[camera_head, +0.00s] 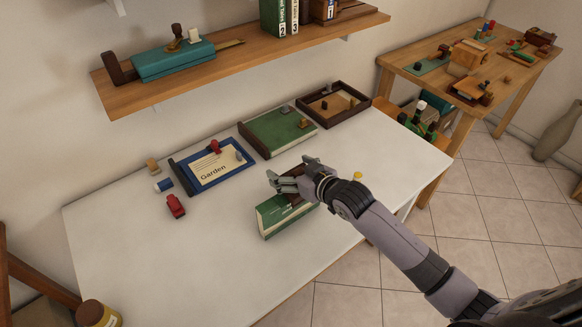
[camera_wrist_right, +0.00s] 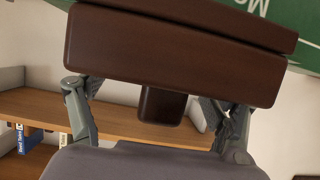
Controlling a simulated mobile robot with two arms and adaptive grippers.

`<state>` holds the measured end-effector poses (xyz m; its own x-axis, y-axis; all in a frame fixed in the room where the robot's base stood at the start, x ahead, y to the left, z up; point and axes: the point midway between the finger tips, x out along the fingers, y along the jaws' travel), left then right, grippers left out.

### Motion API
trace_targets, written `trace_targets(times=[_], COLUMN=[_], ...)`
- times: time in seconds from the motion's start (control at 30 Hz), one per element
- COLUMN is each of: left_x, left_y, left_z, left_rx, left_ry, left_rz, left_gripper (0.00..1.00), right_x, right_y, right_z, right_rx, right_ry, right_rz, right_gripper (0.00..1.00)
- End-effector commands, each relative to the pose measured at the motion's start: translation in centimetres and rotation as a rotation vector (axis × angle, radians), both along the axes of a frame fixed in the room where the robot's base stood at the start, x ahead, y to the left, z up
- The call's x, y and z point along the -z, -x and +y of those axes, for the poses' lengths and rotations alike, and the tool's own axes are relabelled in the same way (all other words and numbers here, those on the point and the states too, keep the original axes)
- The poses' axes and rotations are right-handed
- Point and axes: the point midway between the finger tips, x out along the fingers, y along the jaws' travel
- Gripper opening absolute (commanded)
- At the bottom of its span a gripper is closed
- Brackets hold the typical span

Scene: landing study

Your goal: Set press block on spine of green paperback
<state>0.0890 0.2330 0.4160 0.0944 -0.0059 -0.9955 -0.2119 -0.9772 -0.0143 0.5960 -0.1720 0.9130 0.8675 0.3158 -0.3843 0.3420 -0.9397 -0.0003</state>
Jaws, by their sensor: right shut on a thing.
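The green paperback (camera_head: 272,219) stands on its edge on the white table, below my right gripper, with a green cover towards the front; it also shows at the top right of the right wrist view (camera_wrist_right: 303,62). The dark brown press block (camera_head: 296,200) is held by my right gripper (camera_head: 288,181), which is shut on it. In the right wrist view the block (camera_wrist_right: 170,50) fills the upper middle, with a knob below it and a finger on either side. It is at the book's upper edge; I cannot tell whether they touch. My left gripper is out of view.
A wall shelf (camera_head: 250,50) hangs above. The table's front left (camera_head: 180,270) is clear.

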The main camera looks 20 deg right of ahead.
Motion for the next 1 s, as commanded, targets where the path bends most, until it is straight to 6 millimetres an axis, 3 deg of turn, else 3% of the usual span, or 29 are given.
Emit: trace_targets(times=[0.27,0.57,0.73,1.0], left_x=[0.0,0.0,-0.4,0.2], left_y=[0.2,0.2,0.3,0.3], left_z=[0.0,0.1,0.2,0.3], left_rx=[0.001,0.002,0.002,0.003], left_ry=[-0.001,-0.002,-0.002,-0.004], left_rz=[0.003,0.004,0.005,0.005], left_gripper=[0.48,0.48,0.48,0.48], right_x=[-0.1,-0.1,-1.5,-3.2], right_y=[0.0,0.0,0.0,4.8], right_z=[0.0,0.0,0.0,-1.8], right_rx=[0.0,0.0,0.0,-0.001], right_ry=[0.0,0.0,-0.001,0.001], right_rz=[-0.001,-0.001,-0.005,0.0], right_gripper=[1.0,1.0,1.0,1.0])
